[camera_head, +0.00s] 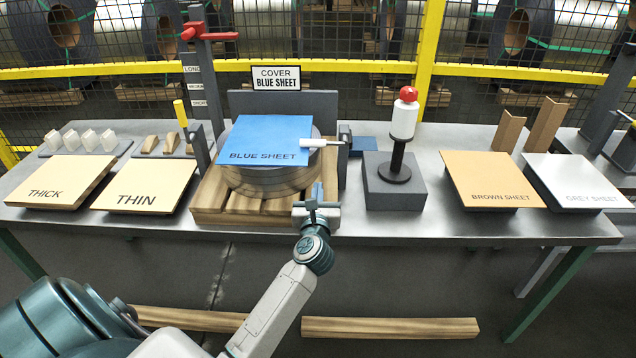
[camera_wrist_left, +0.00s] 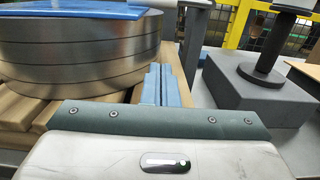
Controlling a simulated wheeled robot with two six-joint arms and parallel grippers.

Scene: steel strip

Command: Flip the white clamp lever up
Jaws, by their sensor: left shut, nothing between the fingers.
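The white clamp lever (camera_head: 318,143) lies about level. It points left from the dark clamp post (camera_head: 344,155), and its tip is over the right edge of the blue sheet (camera_head: 268,138). The sheet lies on the steel coil (camera_head: 270,180). My left gripper (camera_head: 317,192) is below and in front of the lever, near the pallet's right front corner, apart from the lever. In the left wrist view its blue fingers (camera_wrist_left: 160,84) are together and empty, right of the coil (camera_wrist_left: 80,52). The lever is mostly cut off at that view's top edge. My right gripper is not in view.
The wooden pallet (camera_head: 240,208) under the coil is close to my left gripper. A grey block (camera_head: 395,196) with a red-topped white stamp (camera_head: 404,120) stands to the right. Labelled sheet stacks lie at both sides. A red-handled post (camera_head: 205,75) stands behind left.

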